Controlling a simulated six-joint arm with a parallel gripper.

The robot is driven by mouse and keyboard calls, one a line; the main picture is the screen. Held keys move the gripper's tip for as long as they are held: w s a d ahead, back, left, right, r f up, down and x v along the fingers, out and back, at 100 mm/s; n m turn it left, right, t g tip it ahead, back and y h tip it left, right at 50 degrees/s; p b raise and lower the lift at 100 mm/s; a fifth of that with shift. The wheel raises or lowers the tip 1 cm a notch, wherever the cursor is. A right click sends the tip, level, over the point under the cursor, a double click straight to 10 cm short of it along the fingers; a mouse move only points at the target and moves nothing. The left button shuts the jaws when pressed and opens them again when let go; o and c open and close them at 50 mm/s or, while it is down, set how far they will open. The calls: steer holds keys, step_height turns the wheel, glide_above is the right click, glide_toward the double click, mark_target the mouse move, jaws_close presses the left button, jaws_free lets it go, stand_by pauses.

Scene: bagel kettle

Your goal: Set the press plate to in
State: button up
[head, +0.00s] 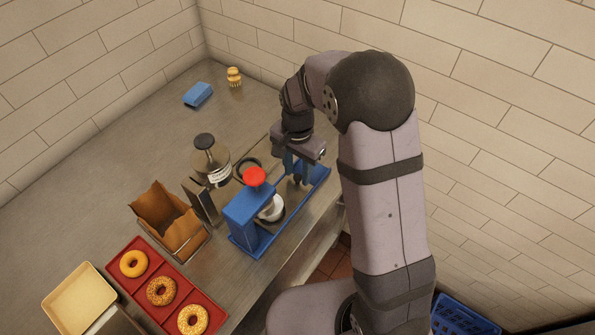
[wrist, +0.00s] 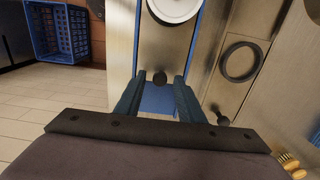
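The blue press (head: 248,215) with a red knob (head: 254,177) on top stands on a long blue base (head: 318,186) at the counter's edge. A white round disc (head: 271,208) sits under the press head; it also shows at the top of the wrist view (wrist: 175,8). A metal plate (wrist: 165,45) lies along the base, with a small dark knob (wrist: 159,79) at its near end. My gripper (head: 297,178) is low over the base's far end, pointing down. In the wrist view its fingers stand apart on both sides of the dark knob, with gaps visible.
A metal canister with a black knob (head: 205,142) and a dark ring (head: 248,168) are near the press. A paper-lined box (head: 172,222), a red tray (head: 205,298) with bagels and a cream tray (head: 78,300) stand to the left. The back counter is mostly clear.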

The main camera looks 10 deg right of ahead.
steer(key=shift+r+b, duration=0.85)
steer(key=shift+r, duration=2.6)
steer(key=shift+m+g, duration=0.4)
steer(key=shift+m, duration=0.3)
steer(key=d+f+b, duration=0.1)
steer(key=d+f, duration=0.4)
steer(key=shift+w+f, duration=0.15)
steer(key=shift+m+y, duration=0.5)
steer(key=shift+m, duration=0.1)
steer(key=w, duration=0.1)
steer(key=w+d+f, duration=0.1)
steer(key=w+d+b, duration=0.1)
steer(key=w, duration=0.1)
steer(key=shift+f, duration=0.3)
steer(key=shift+n+g+y, duration=0.3)
steer(key=shift+g+y, duration=0.1)
steer(key=shift+y, duration=0.2)
steer(key=a+r, duration=0.1)
steer(key=w+a+r, duration=0.1)
steer(key=r, duration=0.1)
steer(key=shift+w+a+r, duration=0.15)
steer(key=shift+a+r, duration=0.15)
steer(key=s+a+r+n+g+y, duration=0.1)
steer(key=s+a+r+n+g, duration=0.1)
steer(key=s+r, duration=0.1)
steer(key=shift+p+x, duration=1.05)
steer(key=shift+x, duration=2.9)
steer(key=shift+w+d, duration=0.1)
steer(key=shift+c, duration=0.3)
jaws_close()
